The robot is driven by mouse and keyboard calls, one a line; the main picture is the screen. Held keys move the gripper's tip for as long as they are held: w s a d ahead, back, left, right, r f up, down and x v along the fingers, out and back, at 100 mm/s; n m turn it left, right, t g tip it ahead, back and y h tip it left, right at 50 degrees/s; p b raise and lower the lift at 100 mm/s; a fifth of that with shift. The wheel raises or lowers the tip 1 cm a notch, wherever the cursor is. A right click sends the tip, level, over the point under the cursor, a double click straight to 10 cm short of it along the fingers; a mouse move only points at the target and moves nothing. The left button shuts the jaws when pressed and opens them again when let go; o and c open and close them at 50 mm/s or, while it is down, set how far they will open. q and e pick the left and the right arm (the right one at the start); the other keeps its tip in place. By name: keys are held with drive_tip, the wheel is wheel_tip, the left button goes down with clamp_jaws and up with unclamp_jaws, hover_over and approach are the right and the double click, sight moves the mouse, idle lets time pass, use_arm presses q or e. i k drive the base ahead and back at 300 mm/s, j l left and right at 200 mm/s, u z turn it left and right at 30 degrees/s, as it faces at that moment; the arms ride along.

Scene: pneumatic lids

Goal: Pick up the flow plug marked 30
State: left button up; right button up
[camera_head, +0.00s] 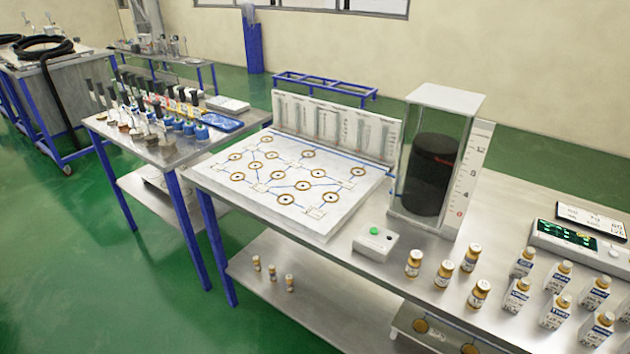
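Several small amber-brown cylinders with pale labels stand upright on the steel table, right of centre; they may be the flow plugs. One is a cylinder at the left (414,263), with others beside it: a middle one (444,274), a rear one (472,257) and a front one (478,293). Their markings are too small to read, so I cannot tell which is marked 30. Smaller similar cylinders (272,273) stand on the lower shelf. Neither of my grippers is in view.
A white board with ringed holes (325,225) lies on the steel table. A clear case with a black cylinder (432,175) stands behind a green-button box (375,240). Several labelled bottles (555,312) and a display device (570,238) crowd the right. A second table (150,155) is at left.

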sight(471, 257)
drive_tip(key=k+j+z, duration=0.1)
drive_tip(key=j+z, duration=0.2)
drive_tip(key=z, duration=0.2)
drive_tip(key=k+j+z, duration=0.15)
drive_tip(key=z, duration=0.35)
drive_tip(key=j, duration=0.1)
